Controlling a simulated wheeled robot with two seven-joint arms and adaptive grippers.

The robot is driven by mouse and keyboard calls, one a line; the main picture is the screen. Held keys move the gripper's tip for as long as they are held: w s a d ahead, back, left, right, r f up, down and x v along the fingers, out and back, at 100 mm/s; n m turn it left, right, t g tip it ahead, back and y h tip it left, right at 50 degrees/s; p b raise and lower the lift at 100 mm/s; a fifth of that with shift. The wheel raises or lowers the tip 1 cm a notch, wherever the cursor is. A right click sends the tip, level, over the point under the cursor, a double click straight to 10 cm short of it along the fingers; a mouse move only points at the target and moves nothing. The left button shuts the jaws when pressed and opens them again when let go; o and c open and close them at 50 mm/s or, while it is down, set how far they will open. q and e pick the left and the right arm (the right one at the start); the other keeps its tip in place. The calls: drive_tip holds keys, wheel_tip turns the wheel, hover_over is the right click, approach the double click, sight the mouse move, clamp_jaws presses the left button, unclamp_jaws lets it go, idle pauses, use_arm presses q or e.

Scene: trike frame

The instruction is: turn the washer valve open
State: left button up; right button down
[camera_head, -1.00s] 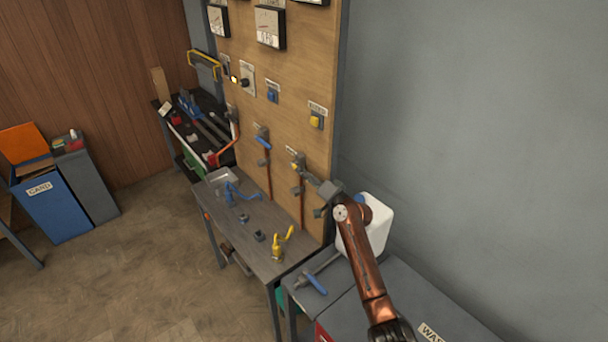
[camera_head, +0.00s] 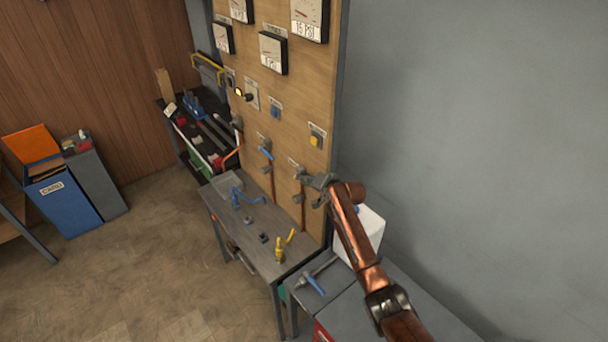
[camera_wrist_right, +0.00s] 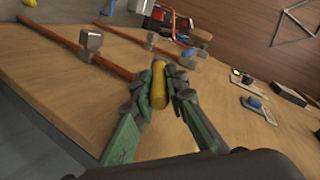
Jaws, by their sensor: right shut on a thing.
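My right gripper (camera_head: 318,184) is at the right-hand valve on the wooden panel (camera_head: 318,90). In the right wrist view its green-grey fingers (camera_wrist_right: 166,88) are shut on a yellow valve handle (camera_wrist_right: 159,86), one finger on each side. In the head view the gripper hides this handle. An orange-red pipe (camera_head: 303,212) runs down below the valve. Another valve with a blue handle (camera_head: 265,153) sits to its left on its own pipe. The valve labels are too small to read. My left gripper is not in view.
A small bench (camera_head: 262,228) below the panel holds blue and yellow fittings. A blue-handled tool (camera_head: 315,284) lies on the grey surface at right, near a white container (camera_head: 368,235). A grey wall stands right of the panel. Floor at left is open.

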drive_tip(key=shift+w+a+r+g+h+p, duration=0.15)
drive_tip(key=shift+r+g+h+p, duration=0.25)
drive_tip(key=shift+p, duration=0.2)
drive_tip(key=shift+w+a+r+g+h+p, duration=0.1)
drive_tip(key=shift+r+g+h+p, duration=0.15)
drive_tip(key=shift+g+p, duration=0.3)
drive_tip(key=c, duration=1.9)
unclamp_jaws()
drive_tip(key=v, duration=1.2)
drive_tip(key=shift+f, duration=0.15)
drive_tip(key=shift+c, duration=0.4)
